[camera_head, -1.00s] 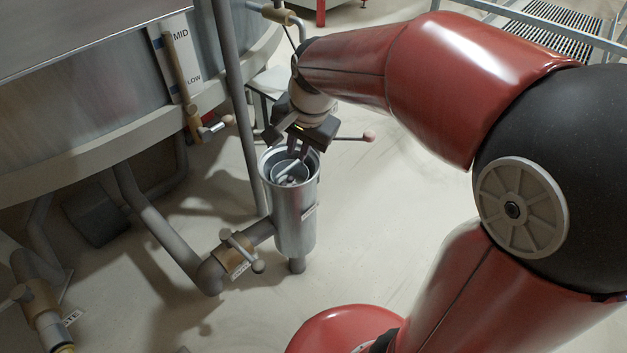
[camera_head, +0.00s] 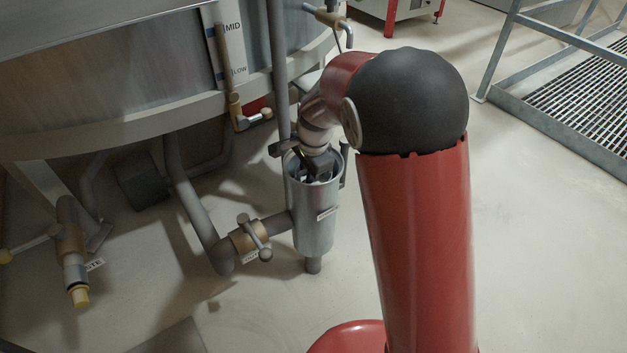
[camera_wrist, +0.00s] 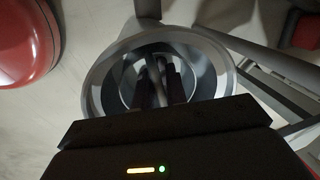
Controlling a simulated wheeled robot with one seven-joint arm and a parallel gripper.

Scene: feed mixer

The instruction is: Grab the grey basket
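The grey basket (camera_wrist: 197,52) sits inside an upright metal cylinder (camera_head: 314,220), seen as a grey round shape within the cylinder's rim in the wrist view. A grey bar, which looks like its handle (camera_wrist: 160,72), crosses its middle. My gripper (camera_wrist: 160,85) reaches down into the cylinder's open top, with one dark finger on each side of the bar. I cannot tell whether the fingers press on it. In the head view the gripper's body covers much of the opening and hides the fingertips and most of the basket.
A big metal tank (camera_head: 120,90) stands to the left and behind. A pipe with a valve (camera_head: 250,237) joins the cylinder low on its left. A vertical pipe (camera_head: 278,70) rises just behind it. A metal grating (camera_head: 580,100) is at the right.

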